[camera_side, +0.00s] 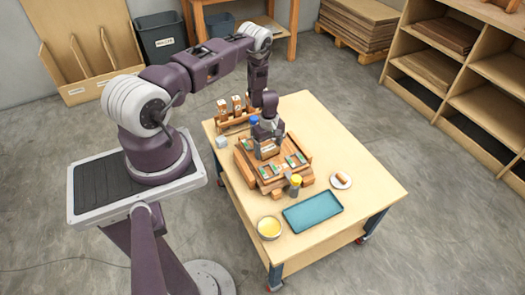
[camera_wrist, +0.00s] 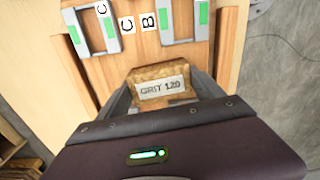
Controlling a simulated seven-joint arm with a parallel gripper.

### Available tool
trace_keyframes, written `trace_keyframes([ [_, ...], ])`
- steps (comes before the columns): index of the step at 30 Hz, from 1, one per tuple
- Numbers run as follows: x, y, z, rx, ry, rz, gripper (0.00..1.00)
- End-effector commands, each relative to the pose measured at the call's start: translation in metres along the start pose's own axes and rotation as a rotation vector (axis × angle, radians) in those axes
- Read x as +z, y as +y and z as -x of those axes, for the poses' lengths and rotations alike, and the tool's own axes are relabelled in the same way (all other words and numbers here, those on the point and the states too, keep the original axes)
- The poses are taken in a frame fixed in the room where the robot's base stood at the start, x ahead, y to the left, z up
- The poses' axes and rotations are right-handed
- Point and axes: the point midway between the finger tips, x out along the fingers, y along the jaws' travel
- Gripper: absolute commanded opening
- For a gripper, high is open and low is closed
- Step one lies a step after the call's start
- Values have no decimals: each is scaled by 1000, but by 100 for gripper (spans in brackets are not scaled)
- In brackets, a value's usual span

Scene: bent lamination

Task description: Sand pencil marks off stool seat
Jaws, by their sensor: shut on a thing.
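My gripper (camera_side: 267,146) is low over a wooden fixture (camera_side: 262,184) on the table. In the wrist view my gripper (camera_wrist: 160,86) is shut on a tan sanding block (camera_wrist: 152,75) labelled "GRIT 120", with a finger at each side. A flat wooden surface (camera_wrist: 173,25) lies just beyond the block; I cannot tell whether it is the stool seat or whether the block touches it. Grey clamp frames with green parts stand on it, one at the left (camera_wrist: 92,30) and one at the right (camera_wrist: 186,20). White letter tags C and B lie between them. I can make out no pencil marks.
On the table (camera_side: 365,200) are a teal tray (camera_side: 312,211), a bowl with yellow contents (camera_side: 269,228), a plate (camera_side: 341,181) with a brown piece, a yellow-capped bottle (camera_side: 295,185) and a labelled rack (camera_side: 237,107). The table's right side is clear. Shelves (camera_side: 465,65) stand behind.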

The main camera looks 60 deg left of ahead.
Motion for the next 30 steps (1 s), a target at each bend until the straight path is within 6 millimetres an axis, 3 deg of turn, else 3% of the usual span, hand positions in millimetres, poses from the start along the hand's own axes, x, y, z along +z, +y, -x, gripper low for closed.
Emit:
trace_keyframes([
  [27,5,84,0,5,4,-1,39],
  [30,6,86,0,2,3,3,39],
])
